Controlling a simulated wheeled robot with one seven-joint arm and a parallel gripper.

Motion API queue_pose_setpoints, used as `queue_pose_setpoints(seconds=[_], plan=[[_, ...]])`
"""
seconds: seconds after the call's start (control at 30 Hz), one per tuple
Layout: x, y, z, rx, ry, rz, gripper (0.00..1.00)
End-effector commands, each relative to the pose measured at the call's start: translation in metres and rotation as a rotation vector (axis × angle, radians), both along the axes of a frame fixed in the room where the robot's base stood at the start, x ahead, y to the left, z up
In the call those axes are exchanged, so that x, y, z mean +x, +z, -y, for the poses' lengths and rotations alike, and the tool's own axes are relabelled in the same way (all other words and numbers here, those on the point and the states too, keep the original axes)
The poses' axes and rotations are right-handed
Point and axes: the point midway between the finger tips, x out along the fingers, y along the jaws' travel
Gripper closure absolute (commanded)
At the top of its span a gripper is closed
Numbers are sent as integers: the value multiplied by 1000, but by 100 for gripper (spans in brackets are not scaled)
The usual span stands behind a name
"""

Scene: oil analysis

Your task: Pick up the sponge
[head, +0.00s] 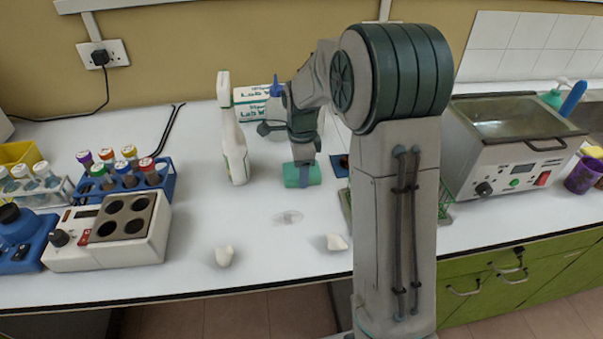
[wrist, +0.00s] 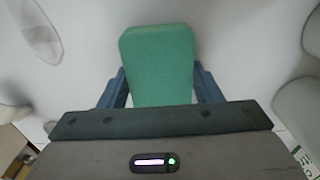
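The green sponge (head: 302,176) is at the lower end of my gripper (head: 303,163), over the white worktop in the head view. In the wrist view the sponge (wrist: 158,62) sits between the two blue fingers of my gripper (wrist: 160,88), with one finger close against each side. My gripper looks shut on the sponge. The finger tips are partly hidden by the gripper body and the sponge. I cannot tell whether the sponge touches the worktop.
A white spray bottle (head: 233,145) stands just left of the sponge, with a lab wipes box (head: 250,101) behind. White crumpled pieces (head: 224,256) (head: 337,242) and a clear spill (head: 288,217) lie in front. Tube racks (head: 122,184) and a heating block (head: 95,255) stand left; a bath (head: 515,150) stands right.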

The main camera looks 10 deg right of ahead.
Motion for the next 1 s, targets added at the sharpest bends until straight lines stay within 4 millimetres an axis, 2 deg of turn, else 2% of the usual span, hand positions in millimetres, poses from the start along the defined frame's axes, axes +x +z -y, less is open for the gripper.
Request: queue_pose_setpoints(seconds=[0.07, 0.1, 0.37, 0.47, 0.6, 1.0], plan=[[0, 0, 0, 0, 0, 0, 63], [0, 0, 0, 0, 0, 0, 66], [0, 4, 0, 0, 0, 1, 66], [1, 15, 0, 0, 1, 4, 66], [1, 44, 0, -1, 2, 6, 66], [-44, 93, 75, -1, -3, 3, 66]])
